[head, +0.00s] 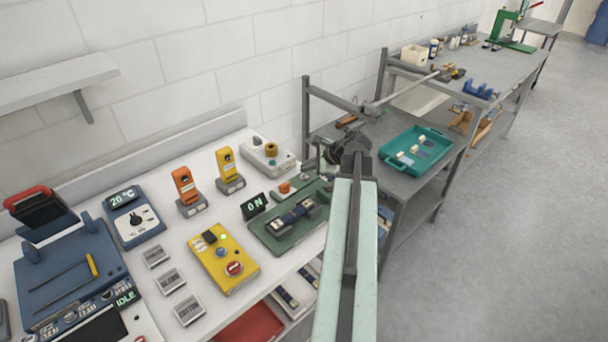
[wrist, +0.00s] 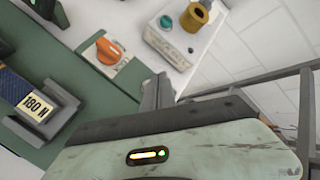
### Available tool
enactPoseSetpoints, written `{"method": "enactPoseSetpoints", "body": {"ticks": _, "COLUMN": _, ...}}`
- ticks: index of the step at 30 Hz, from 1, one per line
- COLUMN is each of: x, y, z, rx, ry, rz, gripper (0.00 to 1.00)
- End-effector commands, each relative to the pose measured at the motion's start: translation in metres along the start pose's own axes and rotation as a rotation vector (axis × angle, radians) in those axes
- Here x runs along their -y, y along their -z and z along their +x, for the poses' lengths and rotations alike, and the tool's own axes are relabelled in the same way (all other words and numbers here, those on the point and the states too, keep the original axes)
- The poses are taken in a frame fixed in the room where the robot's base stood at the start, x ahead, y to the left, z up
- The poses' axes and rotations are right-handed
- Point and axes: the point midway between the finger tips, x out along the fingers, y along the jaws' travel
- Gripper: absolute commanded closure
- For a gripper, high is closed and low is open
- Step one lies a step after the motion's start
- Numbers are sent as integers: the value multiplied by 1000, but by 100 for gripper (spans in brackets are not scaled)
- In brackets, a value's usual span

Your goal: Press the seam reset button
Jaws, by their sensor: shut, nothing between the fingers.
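No label reading seam reset is legible, so I cannot tell which button bears that name. A red round button (head: 234,268) sits on a yellow control box (head: 213,275) in the middle of the bench. In the wrist view, a small teal button (wrist: 166,21) sits on a pale box (wrist: 178,32) beside a brass cylinder (wrist: 196,17); this box also shows at the bench's far end (head: 283,166). My gripper (head: 335,150) is shut and empty, raised by the bench's right end. Its dark fingers (wrist: 158,92) point toward the pale box, apart from it.
A green tester (head: 268,238) with an orange knob (wrist: 105,50) and a 0 N display (head: 254,206) lies left of my arm. Orange (head: 184,184) and yellow (head: 227,164) handheld devices stand behind. A teal tray (head: 440,148) is on the right-hand metal table.

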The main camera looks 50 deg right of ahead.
Motion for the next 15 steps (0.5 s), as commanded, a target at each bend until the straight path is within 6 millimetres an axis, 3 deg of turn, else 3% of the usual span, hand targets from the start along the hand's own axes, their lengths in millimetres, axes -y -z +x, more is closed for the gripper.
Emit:
{"method": "enactPoseSetpoints", "body": {"ticks": 6, "x": 2, "y": -2, "z": -2, "rx": 0, "ry": 0, "rz": 0, "gripper": 100}}
{"method": "enactPoseSetpoints", "body": {"ticks": 15, "x": 17, "y": -17, "z": -23, "rx": 0, "ry": 0, "rz": 0, "gripper": 100}}
